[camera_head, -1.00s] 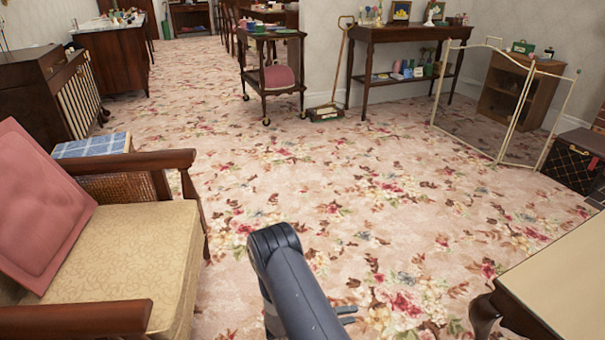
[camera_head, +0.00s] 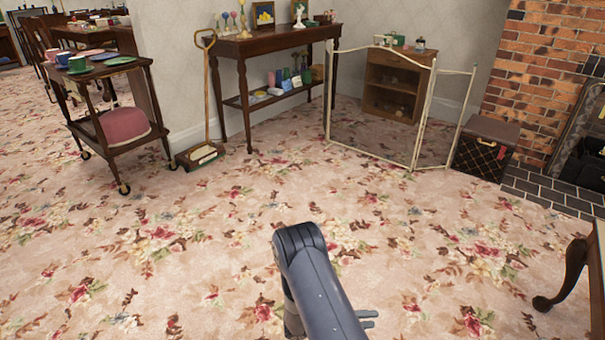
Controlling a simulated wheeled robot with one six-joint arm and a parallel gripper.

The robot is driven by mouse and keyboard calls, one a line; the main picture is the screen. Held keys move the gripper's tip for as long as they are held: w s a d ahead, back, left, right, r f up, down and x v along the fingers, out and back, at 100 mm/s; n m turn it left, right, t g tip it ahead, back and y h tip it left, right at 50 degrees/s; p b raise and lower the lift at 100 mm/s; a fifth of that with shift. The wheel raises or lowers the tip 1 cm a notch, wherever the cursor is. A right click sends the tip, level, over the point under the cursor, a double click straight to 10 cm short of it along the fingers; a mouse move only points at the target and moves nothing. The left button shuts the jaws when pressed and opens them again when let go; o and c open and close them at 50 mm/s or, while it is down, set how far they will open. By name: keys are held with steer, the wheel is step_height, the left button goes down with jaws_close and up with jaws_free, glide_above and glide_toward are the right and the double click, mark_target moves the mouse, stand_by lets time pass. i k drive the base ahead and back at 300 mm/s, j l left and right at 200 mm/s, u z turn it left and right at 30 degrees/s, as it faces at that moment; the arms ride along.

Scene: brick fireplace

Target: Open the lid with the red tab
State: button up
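My gripper (camera_head: 368,319) shows only partly at the bottom edge, behind my grey arm. Two grey finger ends point right over bare carpet, far from the box. I cannot tell how far apart they are, and nothing shows between them.
A folding screen (camera_head: 372,108) stands before a small wooden cabinet (camera_head: 396,75). A long side table (camera_head: 270,45) lines the wall, with a carpet sweeper (camera_head: 200,155) beside it. A wheeled cart (camera_head: 105,75) is left. A table leg (camera_head: 565,275) is lower right. The middle carpet is clear.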

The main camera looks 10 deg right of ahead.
mark_target(505, 135)
steer(key=i+l+z, duration=0.2)
steer(key=i+z, duration=0.3)
steer(key=i, duration=0.15)
steer(key=i+z, duration=0.5)
steer(key=i+j+z, duration=0.3)
steer(key=i+z, duration=0.15)
steer(key=i, duration=0.3)
steer(key=i+l+u, duration=0.4)
steer(key=i, duration=0.4)
steer(key=i+l+u, duration=0.4)
steer(key=i+l, duration=0.3)
steer(key=i+l+u, duration=0.15)
steer(key=l, duration=0.35)
steer(key=i+l+u, duration=0.15)
steer(key=l, duration=0.35)
steer(key=l+u, duration=0.15)
steer(key=l, duration=0.35)
steer(key=i+l+u, duration=0.15)
steer(key=l, duration=0.4)
